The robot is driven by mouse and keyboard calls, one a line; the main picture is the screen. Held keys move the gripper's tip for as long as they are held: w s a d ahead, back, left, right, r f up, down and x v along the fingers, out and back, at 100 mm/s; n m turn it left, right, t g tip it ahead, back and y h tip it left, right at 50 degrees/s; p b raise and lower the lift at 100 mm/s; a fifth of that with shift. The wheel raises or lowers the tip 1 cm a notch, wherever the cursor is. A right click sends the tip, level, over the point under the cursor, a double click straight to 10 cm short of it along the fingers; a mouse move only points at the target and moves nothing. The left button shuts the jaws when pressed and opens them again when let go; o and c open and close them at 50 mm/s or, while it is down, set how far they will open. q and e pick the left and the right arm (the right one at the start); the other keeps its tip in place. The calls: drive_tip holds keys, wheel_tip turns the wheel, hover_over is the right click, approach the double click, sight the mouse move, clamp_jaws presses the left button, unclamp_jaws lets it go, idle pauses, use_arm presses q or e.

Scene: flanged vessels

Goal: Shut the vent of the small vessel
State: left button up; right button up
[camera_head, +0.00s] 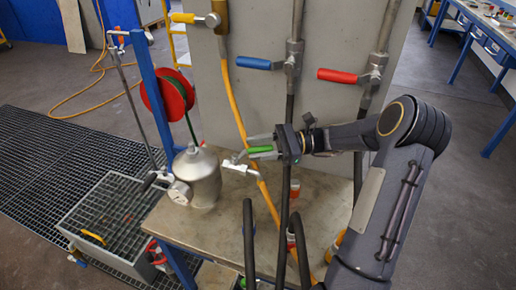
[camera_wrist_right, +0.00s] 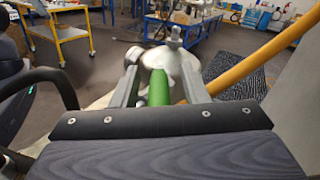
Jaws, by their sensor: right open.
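The small vessel (camera_head: 199,178) is a grey metal can with a domed top, standing on the bench; a round gauge (camera_head: 179,192) sits on its left side. A valve with a green lever (camera_head: 261,149) sits on a pipe to its right. My right gripper (camera_head: 254,145) is at the lever, coming in from the right. In the right wrist view the green lever (camera_wrist_right: 159,90) lies between the two open fingers (camera_wrist_right: 160,84), with the vessel (camera_wrist_right: 180,62) beyond. I cannot tell whether either finger touches the lever. My left gripper is not in view.
A grey panel behind carries a yellow-handled valve (camera_head: 195,18), a blue-handled valve (camera_head: 254,63) and a red-handled valve (camera_head: 338,76). A yellow hose (camera_head: 237,105) and dark hoses (camera_head: 249,245) run close to my right gripper. A red reel (camera_head: 168,92) hangs at left.

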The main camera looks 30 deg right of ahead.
sight(259, 149)
drive_tip(key=r, duration=0.3)
drive_tip(key=shift+s+a, duration=0.15)
drive_tip(key=shift+s, duration=0.05)
drive_tip(key=s+a+r, duration=0.7)
drive_tip(key=s+r, duration=0.2)
drive_tip(key=s, duration=0.2)
drive_tip(key=shift+s+r+b, duration=0.2)
drive_tip(key=shift+s+b, duration=0.1)
drive_tip(key=shift+b, duration=0.1)
drive_tip(key=shift+c, duration=0.2)
